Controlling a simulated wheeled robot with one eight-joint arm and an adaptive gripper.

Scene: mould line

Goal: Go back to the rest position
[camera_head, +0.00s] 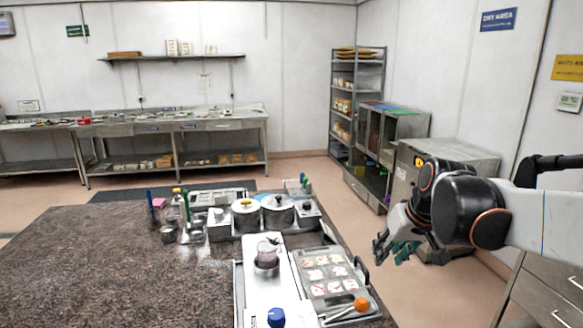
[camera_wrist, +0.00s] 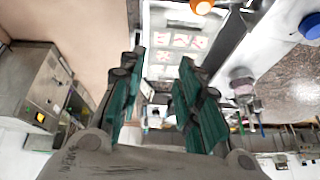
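My gripper (camera_head: 408,252) hangs in the air to the right of the speckled worktop (camera_head: 95,270), past the mould tray. In the wrist view its two teal-padded fingers (camera_wrist: 162,60) stand apart with nothing between them, so it is open and empty. The mould tray (camera_head: 342,284) has several pink and white filled cavities and lies on the worktop's right side. It also shows beyond the fingers in the wrist view (camera_wrist: 177,57). An orange-knobbed tool (camera_head: 361,304) lies at the tray's near edge.
Lidded pots (camera_head: 278,212) stand behind. A steel cabinet (camera_head: 455,160) stands behind my gripper, and drawers (camera_head: 545,290) are at lower right. Floor shows between worktop and drawers.

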